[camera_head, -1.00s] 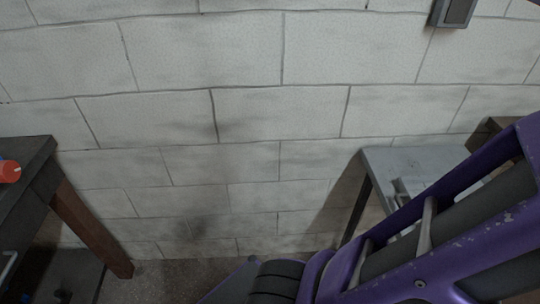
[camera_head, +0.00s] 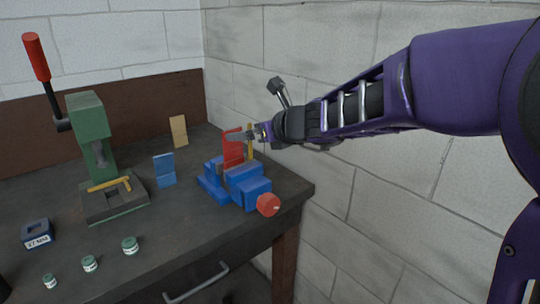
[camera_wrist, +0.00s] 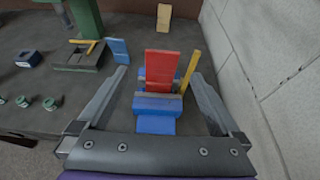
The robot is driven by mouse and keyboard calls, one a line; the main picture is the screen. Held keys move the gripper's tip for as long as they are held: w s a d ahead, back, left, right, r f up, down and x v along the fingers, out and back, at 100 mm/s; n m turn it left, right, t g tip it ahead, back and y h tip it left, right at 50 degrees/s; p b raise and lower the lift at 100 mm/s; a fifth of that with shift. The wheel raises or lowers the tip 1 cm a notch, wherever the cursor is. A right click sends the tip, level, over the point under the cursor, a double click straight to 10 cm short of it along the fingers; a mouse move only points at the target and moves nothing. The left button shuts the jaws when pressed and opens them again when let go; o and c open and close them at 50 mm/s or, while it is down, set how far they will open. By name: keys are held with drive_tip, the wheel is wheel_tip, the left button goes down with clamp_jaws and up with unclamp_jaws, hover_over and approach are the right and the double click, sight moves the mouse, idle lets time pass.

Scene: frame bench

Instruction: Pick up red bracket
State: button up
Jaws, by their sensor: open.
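The red bracket (camera_head: 234,147) stands upright in the jaws of a blue bench vise (camera_head: 246,190) near the right end of the bench. In the wrist view the bracket (camera_wrist: 162,64) rises from the vise (camera_wrist: 156,104), in line with the gap between my fingers. My gripper (camera_head: 243,137) is open and empty, reaching in from the right at the height of the bracket's upper part. One finger overlaps the bracket in the head view; I cannot tell whether they touch. A thin yellow strip (camera_wrist: 190,68) stands just right of the bracket, close to my right finger.
The wall (camera_head: 350,170) runs close along the bench's right side. A green press (camera_head: 92,140) stands left. A blue bracket (camera_head: 164,169) and a tan block (camera_head: 179,131) stand behind the vise. Small jars (camera_head: 130,245) and a dark blue box (camera_head: 38,233) lie in front.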

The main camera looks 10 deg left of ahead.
drive_tip(key=shift+w+x, duration=0.2)
drive_tip(key=shift+x, duration=6.3)
drive_tip(key=shift+d+r, duration=0.1)
drive_tip(key=shift+r, duration=0.1)
clamp_jaws()
